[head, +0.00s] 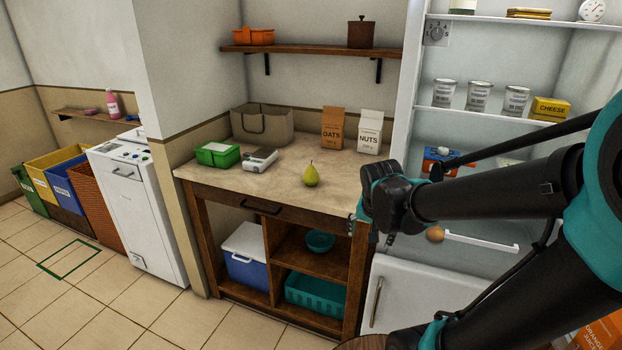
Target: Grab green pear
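A green pear (311,175) stands upright on the beige countertop (345,190) of a wooden counter, near its front edge. My arm comes in from the right and ends close to the counter's right front corner. My gripper (365,215) is at that corner, to the right of the pear and apart from it. The gripper is small and mostly hidden by the arm's wrist, so its fingers do not show clearly.
On the countertop stand a green box (217,154), a grey scale-like device (260,159), a grey basket (262,125), an oats box (333,128) and a nuts carton (369,132). A wooden shelf (310,49) hangs above.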

